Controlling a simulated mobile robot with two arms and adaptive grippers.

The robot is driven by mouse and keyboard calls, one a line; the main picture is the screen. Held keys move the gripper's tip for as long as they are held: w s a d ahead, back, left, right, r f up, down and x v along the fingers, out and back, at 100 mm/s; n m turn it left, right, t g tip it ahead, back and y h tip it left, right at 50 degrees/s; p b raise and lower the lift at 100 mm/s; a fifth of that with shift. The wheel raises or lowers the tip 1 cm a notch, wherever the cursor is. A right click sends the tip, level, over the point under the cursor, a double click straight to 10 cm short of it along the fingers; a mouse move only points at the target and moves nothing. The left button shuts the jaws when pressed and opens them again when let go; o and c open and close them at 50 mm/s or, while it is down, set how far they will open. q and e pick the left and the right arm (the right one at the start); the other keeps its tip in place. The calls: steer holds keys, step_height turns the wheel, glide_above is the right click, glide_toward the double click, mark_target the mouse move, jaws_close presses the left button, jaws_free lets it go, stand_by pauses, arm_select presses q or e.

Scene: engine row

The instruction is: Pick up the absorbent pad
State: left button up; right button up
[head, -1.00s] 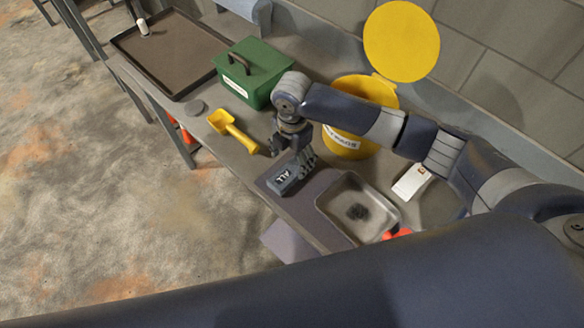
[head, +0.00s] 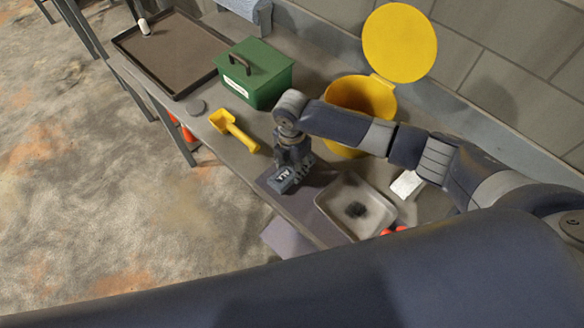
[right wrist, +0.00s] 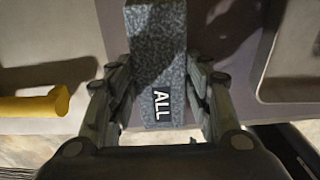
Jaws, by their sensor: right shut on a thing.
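The absorbent pad, a grey speckled block (head: 283,181) with a black label reading "ALL", is at the dark mat (head: 312,206) near the bench's front edge. It also shows in the right wrist view (right wrist: 157,45), running between the fingers. My right gripper (head: 291,175) points down over the pad and is shut on it, with a finger on each side; it also shows in the right wrist view (right wrist: 158,82). I cannot tell whether the pad is clear of the mat. My left gripper is not in view.
A metal tray with a dark patch (head: 378,224) stands right of the mat. A yellow scoop (head: 234,130) and green box (head: 255,85) lie to the left. An open yellow bin (head: 362,96) stands behind my arm. A brown tray (head: 172,62) is at the far left.

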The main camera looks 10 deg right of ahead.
mark_target(292, 167)
steer(key=shift+w+r, duration=0.1)
steer(key=shift+r, duration=0.4)
step_height(292, 167, up, 2)
steer(key=shift+r+b, duration=0.15)
steer(key=shift+b, duration=0.7)
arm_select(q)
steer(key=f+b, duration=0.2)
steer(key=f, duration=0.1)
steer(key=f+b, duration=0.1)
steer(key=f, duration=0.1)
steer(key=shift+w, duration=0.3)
arm_select(e)
steer(key=s+a+r, duration=0.1)
steer(key=s+a, duration=0.7)
steer(key=s, duration=0.5)
steer(key=shift+s+a+r, duration=0.35)
